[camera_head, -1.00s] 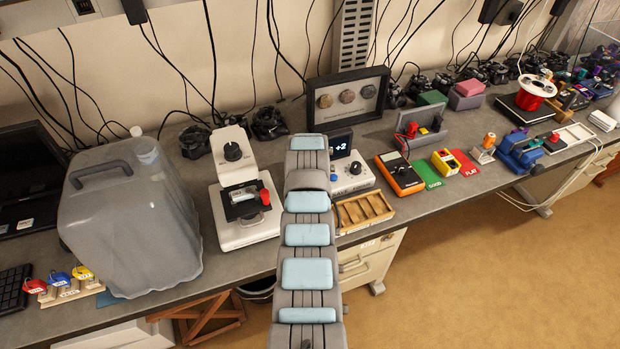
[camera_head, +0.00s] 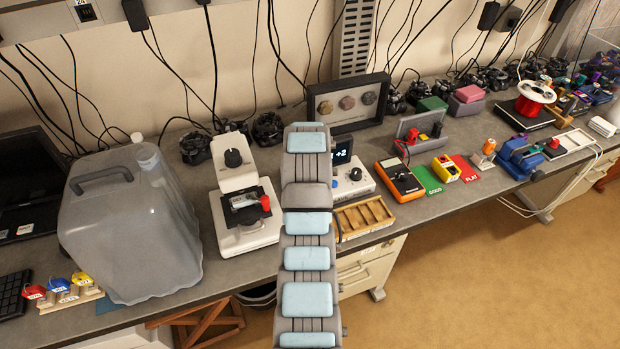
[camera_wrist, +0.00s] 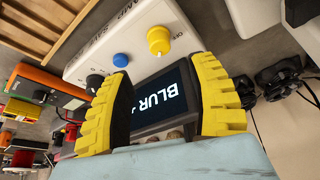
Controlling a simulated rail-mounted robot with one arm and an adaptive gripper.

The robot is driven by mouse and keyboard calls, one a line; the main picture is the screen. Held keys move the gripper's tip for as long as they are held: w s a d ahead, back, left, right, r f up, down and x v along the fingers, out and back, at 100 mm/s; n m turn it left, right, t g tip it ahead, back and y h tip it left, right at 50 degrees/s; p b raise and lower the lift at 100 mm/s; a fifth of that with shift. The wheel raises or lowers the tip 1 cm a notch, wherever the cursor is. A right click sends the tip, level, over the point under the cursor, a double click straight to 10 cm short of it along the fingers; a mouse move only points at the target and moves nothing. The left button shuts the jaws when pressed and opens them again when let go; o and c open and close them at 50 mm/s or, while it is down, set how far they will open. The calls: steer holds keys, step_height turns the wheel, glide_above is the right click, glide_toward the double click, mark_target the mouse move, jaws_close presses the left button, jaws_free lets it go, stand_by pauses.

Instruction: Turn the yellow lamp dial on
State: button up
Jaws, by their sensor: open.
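The yellow lamp dial (camera_wrist: 158,40) is on the white control box (camera_wrist: 185,25), top centre in the wrist view, with a small label beside it. A blue knob (camera_wrist: 120,60) and a black knob (camera_wrist: 95,82) are on the same panel. The box's dark screen (camera_wrist: 160,98) shows upside-down "BLUR" text. My gripper (camera_wrist: 162,75) has yellow ribbed fingers spread apart, empty, with the screen showing between them. The dial lies beyond the fingertips, apart from them. In the head view the box (camera_head: 362,187) is partly behind my arm, which hides the dial and gripper.
A microscope-like device (camera_head: 245,215) stands left of my arm. A wooden compartment tray (camera_head: 362,218) lies in front of the box, an orange meter (camera_head: 400,180) to its right. A framed display (camera_head: 348,102) stands behind. A large grey jug (camera_head: 130,225) fills the bench's left.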

steer(key=shift+v, duration=1.6)
